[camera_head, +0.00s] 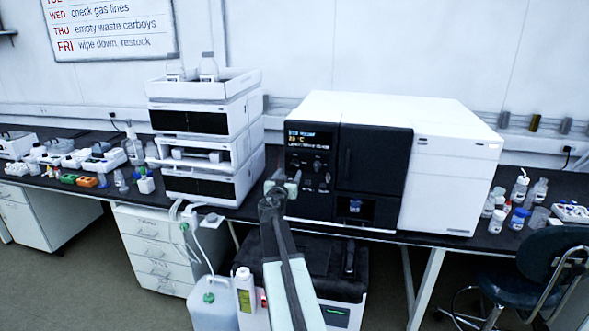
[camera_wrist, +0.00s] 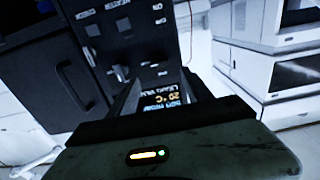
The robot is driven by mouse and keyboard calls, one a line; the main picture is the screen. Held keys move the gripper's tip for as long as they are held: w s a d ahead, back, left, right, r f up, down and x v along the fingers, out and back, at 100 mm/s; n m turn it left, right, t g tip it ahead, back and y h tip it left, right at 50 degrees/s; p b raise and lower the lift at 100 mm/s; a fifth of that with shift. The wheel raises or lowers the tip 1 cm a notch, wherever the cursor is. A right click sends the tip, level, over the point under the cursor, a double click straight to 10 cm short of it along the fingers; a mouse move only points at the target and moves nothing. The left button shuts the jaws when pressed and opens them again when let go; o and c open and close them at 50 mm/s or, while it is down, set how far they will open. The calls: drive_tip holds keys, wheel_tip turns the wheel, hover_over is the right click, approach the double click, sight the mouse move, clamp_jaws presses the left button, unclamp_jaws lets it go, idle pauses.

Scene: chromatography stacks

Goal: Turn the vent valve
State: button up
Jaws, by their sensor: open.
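A white and black bench instrument (camera_head: 455,185) stands on the bench, with a dark control panel (camera_head: 310,165) on its front left. The panel has a lit display and several small knobs or buttons. In the wrist view the panel is upside down, with its lit display (camera_wrist: 172,104) low and several small controls (camera_wrist: 122,27) above. Their labels are too blurred to read, so I cannot tell which one is the vent valve. My gripper (camera_head: 284,186) is open in front of the panel's lower left. In the wrist view its fingers (camera_wrist: 162,88) flank the display and hold nothing.
A stack of white modules (camera_head: 207,150) with bottles on top stands left of the instrument. A dark-topped cart or unit (camera_head: 320,275) and a jug (camera_head: 213,303) are below the bench edge. A dark chair (camera_head: 550,260) stands at the right. Small bottles crowd both bench ends.

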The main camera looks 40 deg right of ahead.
sight(292, 165)
drive_tip(key=x, duration=0.8)
drive_tip(key=shift+a, duration=0.1)
drive_tip(key=c, duration=1.2)
clamp_jaws()
drive_tip(key=shift+a+n, duration=0.1)
drive_tip(key=shift+n, duration=1.8)
drive_tip(key=n, duration=0.5)
drive_tip(key=shift+w+f, duration=0.1)
drive_tip(key=n, duration=0.5)
drive_tip(key=shift+a+f, duration=0.1)
drive_tip(key=shift+n, duration=2.1)
